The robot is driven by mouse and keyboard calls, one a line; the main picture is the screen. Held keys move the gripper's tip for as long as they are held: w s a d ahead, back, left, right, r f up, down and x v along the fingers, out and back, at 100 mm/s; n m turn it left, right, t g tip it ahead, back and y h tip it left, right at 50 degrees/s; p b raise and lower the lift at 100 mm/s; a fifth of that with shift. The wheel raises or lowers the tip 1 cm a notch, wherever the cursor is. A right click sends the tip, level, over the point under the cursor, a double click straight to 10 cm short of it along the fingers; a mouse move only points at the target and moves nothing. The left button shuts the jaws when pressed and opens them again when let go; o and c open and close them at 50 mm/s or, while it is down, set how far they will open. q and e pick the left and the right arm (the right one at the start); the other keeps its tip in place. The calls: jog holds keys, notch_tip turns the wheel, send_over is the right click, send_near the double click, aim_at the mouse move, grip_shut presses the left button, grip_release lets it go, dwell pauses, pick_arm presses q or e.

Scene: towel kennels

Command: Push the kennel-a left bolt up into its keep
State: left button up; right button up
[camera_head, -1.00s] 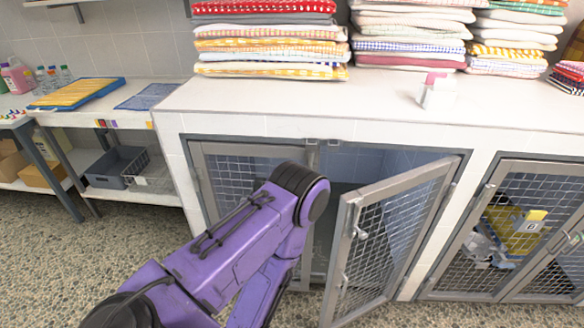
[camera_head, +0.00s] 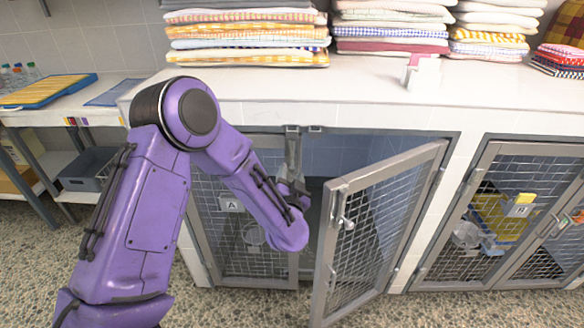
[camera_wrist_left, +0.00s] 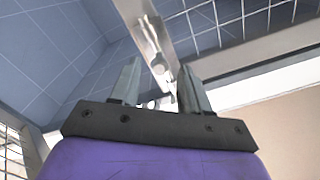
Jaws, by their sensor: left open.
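The kennel-a left door (camera_head: 228,235), labelled A, stands closed in the head view. Its upright edge bar (camera_head: 293,152) runs up to small metal keeps (camera_head: 304,128) on the top frame. My left gripper (camera_head: 296,183) is beside this bar, partly hidden behind my own purple forearm. In the left wrist view the gripper (camera_wrist_left: 160,85) is open, with its two fingers apart. A small round metal bolt part (camera_wrist_left: 158,69) on the bar (camera_wrist_left: 146,30) shows just beyond and between the fingertips. I cannot tell whether the fingers touch it. My right gripper is not in view.
The kennel's right mesh door (camera_head: 375,230) stands swung open toward me, close to the right of my arm. Folded towels (camera_head: 245,40) and a white and pink object (camera_head: 421,72) sit on the countertop (camera_head: 370,100). Another kennel (camera_head: 515,215) is at the right.

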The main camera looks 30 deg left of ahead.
aim_at(292, 153)
pick_arm(q)
jog(key=x, duration=0.4)
jog(key=shift+w+a, duration=0.15)
jog(key=shift+w, duration=0.1)
grip_shut()
notch_tip(292, 153, up, 4)
jog(key=p, duration=0.3)
jog(key=shift+p, duration=0.4)
jog(key=shift+f, duration=0.25)
grip_release()
jog(key=shift+s, duration=0.1)
jog(key=b+v, duration=0.1)
jog(key=v, duration=0.9)
jog(key=shift+s, duration=0.2)
